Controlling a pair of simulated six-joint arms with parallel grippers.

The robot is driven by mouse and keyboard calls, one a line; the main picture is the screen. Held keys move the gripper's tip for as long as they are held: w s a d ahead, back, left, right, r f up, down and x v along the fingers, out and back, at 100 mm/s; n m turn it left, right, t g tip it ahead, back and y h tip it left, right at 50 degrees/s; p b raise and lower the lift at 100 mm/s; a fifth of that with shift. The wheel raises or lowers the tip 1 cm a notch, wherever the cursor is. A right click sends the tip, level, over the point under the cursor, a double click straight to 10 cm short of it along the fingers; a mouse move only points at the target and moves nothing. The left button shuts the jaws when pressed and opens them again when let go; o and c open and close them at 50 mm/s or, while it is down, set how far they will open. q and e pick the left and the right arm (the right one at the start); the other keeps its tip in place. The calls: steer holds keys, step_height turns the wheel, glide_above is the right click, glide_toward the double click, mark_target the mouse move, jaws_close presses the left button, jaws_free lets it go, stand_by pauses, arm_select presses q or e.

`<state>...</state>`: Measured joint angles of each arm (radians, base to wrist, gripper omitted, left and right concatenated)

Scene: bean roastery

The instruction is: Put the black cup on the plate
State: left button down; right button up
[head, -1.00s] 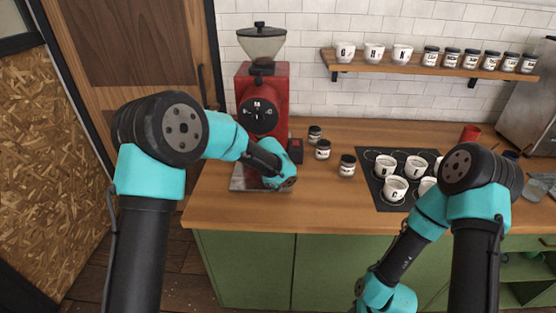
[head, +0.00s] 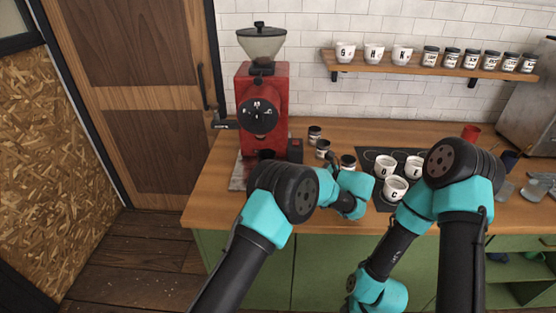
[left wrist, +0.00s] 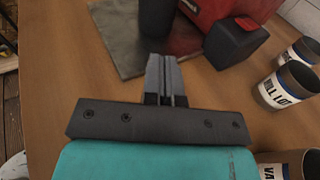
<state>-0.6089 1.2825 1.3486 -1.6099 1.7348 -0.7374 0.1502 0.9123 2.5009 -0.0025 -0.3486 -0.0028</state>
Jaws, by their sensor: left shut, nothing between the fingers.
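A dark, plain cylinder (left wrist: 157,18), which looks like the black cup, stands at the grinder's foot in the left wrist view; its top is cut off. It stands on or by a flat grey plate (left wrist: 125,50), whose left corner shows in the head view (head: 238,178). My left gripper (left wrist: 166,62) is shut and empty, its fingers aimed at the plate's front edge just short of the cylinder. In the head view my own arm hides these fingers. My right gripper is outside the frames or hidden below my right arm.
A red grinder (head: 262,100) stands behind the plate, with a dark box (left wrist: 237,40) beside it. Several labelled jars (head: 315,134) stand to its right. White lettered cups (head: 395,188) stand on a black mat (head: 370,153).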

mark_target(275, 157)
arm_select(q)
steer(key=shift+s+d+r+t+y, duration=0.2)
steer(key=shift+s+d+t+y, duration=0.1)
steer(key=shift+d, duration=0.2)
steer(key=shift+s+d+r+t+y, duration=0.2)
steer(key=shift+d+y, duration=0.1)
steer(key=shift+d, duration=0.2)
steer(key=shift+w+a, duration=0.15)
steer(key=x, duration=1.3)
steer(key=shift+w+a, duration=0.2)
steer(key=shift+a, duration=0.15)
steer(key=shift+x, duration=1.4)
steer(key=shift+d, duration=0.1)
